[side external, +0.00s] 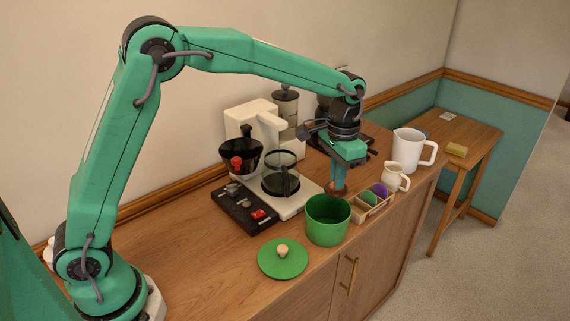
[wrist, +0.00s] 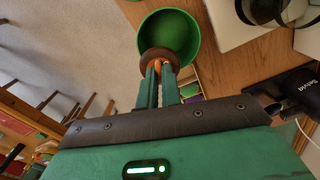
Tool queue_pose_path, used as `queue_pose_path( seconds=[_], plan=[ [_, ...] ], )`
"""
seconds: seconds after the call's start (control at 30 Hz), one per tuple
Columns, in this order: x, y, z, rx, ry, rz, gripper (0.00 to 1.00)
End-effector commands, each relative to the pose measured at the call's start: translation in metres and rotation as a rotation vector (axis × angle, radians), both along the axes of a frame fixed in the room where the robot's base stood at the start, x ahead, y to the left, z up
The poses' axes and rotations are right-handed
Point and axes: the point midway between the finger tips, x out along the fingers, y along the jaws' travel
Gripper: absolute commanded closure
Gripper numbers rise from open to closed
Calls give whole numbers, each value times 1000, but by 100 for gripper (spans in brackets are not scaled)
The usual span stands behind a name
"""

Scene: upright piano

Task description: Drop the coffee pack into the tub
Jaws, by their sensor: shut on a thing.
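My gripper (side external: 338,183) points down beside the back right rim of the green tub (side external: 327,231). It is shut on a small round brown piece, which I take for the coffee pack (side external: 337,194). In the wrist view the fingertips (wrist: 158,68) pinch the brown coffee pack (wrist: 151,55), and it overlaps the near rim of the tub (wrist: 190,35). The tub stands open on the wooden cabinet top, and the part of its inside I see looks empty. I cannot tell exactly how high the pack is above the rim.
The green lid (side external: 283,264) with a wooden knob lies in front of the tub. A coffee maker (side external: 264,135) with a glass pot stands behind, with a dark tray (side external: 243,210) beside it. A divided box (side external: 372,206), cream pitcher (side external: 396,179) and white jug (side external: 407,150) stand right.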

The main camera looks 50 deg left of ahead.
Motion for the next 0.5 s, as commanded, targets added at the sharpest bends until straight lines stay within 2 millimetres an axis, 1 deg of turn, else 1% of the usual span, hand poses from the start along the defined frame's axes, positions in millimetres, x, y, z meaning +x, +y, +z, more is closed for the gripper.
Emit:
queue_pose_path(
  seconds=[0.27, 0.5],
  plan=[
    [1, -1, -2, 0, 0, 0, 100],
    [0, -1, -14, 0, 1, 0, 100]
  ],
)
